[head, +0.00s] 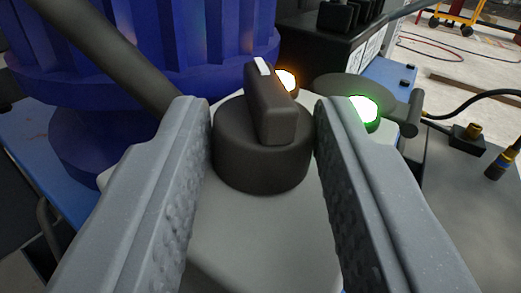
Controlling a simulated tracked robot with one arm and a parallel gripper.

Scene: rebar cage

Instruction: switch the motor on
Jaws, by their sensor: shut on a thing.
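A black rotary switch knob (262,150) stands on a light grey box (262,235) in the middle of the view. Its raised grip bar carries a white mark at the far end, pointing away from me and slightly left. My gripper (263,108) has one grey finger on each side of the knob's round base and is shut on it. An orange lamp (286,80) and a green lamp (364,109) glow just behind the knob. A large blue finned body (150,50), seemingly the motor, stands behind at the left. The fingers hide parts of the box.
A dark pipe (120,55) crosses in front of the blue body. A black block (330,45) stands at the back. Black cables with brass-coloured connectors (470,130) are at the right. Open floor with a yellow cart (458,15) lies beyond.

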